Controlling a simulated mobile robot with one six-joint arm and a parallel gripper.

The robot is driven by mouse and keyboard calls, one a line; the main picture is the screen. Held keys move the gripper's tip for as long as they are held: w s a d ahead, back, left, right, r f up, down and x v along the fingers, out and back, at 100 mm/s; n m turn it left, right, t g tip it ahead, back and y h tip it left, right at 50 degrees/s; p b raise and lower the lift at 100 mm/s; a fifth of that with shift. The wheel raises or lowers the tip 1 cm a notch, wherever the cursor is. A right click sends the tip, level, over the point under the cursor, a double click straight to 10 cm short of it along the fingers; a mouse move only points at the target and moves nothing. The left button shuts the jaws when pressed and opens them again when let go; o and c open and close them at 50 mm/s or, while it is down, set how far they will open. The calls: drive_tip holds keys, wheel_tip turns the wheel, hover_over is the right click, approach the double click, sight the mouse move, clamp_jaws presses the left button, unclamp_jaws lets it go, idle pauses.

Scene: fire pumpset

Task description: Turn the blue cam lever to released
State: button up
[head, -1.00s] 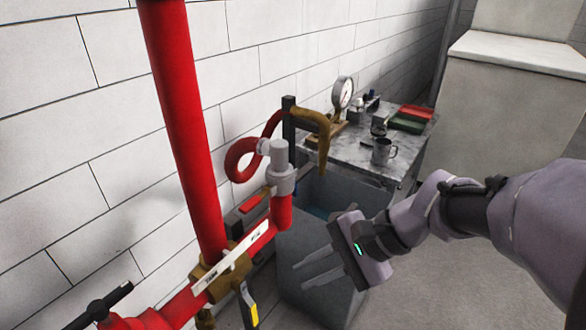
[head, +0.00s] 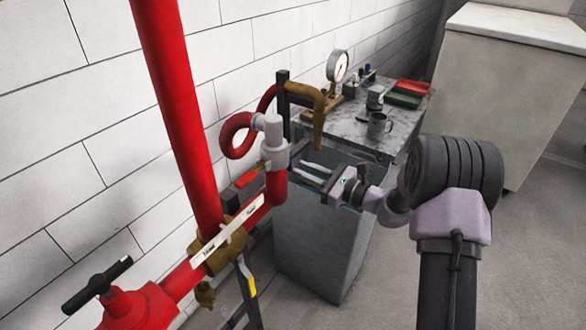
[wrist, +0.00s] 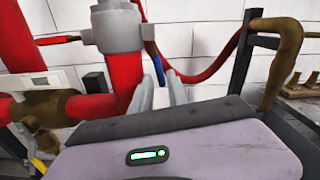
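The blue cam lever (wrist: 158,70) shows in the wrist view as a short, narrow upright blue piece just right of the grey coupling (wrist: 118,30). The coupling joins the red pipe to the red hose; it also shows in the head view (head: 274,152). I cannot clearly make out the lever in the head view. My gripper (head: 302,169) is open, its fingers pointing left toward the coupling. In the wrist view the lever appears between the fingertips (wrist: 160,82); I cannot tell if they touch it. No hold on it shows.
A grey bin (head: 318,240) stands below my gripper. A brass spout (head: 319,115) on a dark post stands behind. A marble-topped table (head: 345,140) holds a gauge (head: 338,66), mugs and trays. A red valve with a black handle (head: 97,285) is at the lower left. Open floor lies right.

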sight(291, 165)
drive_tip(key=x, duration=0.4)
clamp_jaws()
idle(1.4)
